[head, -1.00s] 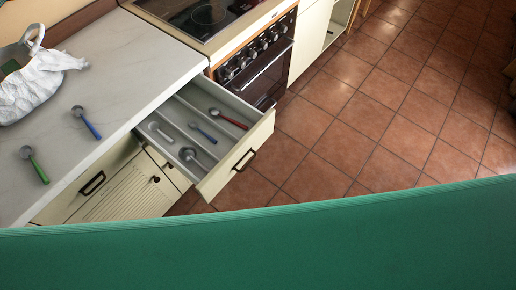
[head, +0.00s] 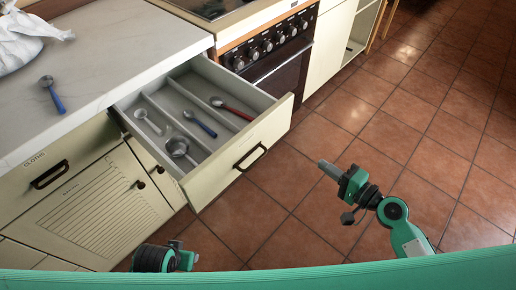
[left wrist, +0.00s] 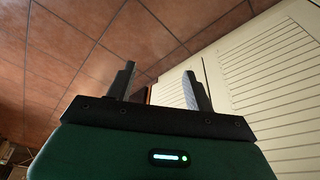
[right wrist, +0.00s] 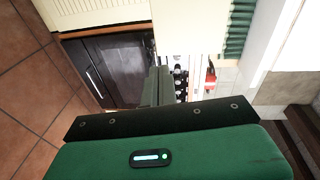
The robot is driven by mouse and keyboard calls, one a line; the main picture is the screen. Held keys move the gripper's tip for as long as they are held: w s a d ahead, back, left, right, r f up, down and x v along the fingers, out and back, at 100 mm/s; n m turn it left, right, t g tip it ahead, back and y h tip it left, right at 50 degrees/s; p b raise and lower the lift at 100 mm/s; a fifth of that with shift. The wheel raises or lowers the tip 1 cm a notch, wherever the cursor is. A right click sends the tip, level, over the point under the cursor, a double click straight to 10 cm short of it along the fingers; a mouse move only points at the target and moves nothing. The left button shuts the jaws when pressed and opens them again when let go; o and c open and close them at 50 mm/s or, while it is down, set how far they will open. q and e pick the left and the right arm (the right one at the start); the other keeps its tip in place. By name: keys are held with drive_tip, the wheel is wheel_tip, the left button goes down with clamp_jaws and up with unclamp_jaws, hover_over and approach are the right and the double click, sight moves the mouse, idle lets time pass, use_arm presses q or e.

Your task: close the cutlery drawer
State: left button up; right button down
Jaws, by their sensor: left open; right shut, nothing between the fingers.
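The cutlery drawer (head: 225,164) is pulled out from under the counter, left of the oven, in the head view. Its cream front has a dark handle (head: 250,157). Inside its compartments lie a red-handled spoon (head: 231,108), a blue-handled spoon (head: 200,123), a pale spoon (head: 147,121) and a ladle (head: 180,149). My right gripper (head: 326,168) is shut and empty, right of the drawer front and apart from it; its closed fingers show in the right wrist view (right wrist: 158,86). My left gripper (left wrist: 160,88) is open and empty, low before the cabinet doors.
A blue-handled spoon (head: 53,94) and a white cloth bag (head: 22,42) lie on the counter (head: 110,50). The oven (head: 278,65) stands beside the drawer. A drawer labelled cloths (head: 50,172) is shut at left. The tiled floor (head: 400,130) on the right is clear.

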wheel_tip(320, 180, up, 4)
drive_tip(key=s+a+y+b, duration=0.1)
drive_tip(key=s+a+y, duration=0.1)
use_arm(q)
drive_tip(key=shift+g, duration=0.5)
drive_tip(key=f+p, duration=0.1)
drive_tip(key=f, duration=0.1)
drive_tip(key=f+p, duration=0.2)
drive_tip(key=f, duration=0.1)
drive_tip(key=shift+s+f+p, duration=0.35)
drive_tip(key=shift+s, duration=0.05)
use_arm(e)
approach(272, 130)
drive_tip(key=x, duration=0.6)
drive_tip(key=shift+w+a, duration=0.2)
drive_tip(key=shift+w, duration=0.2)
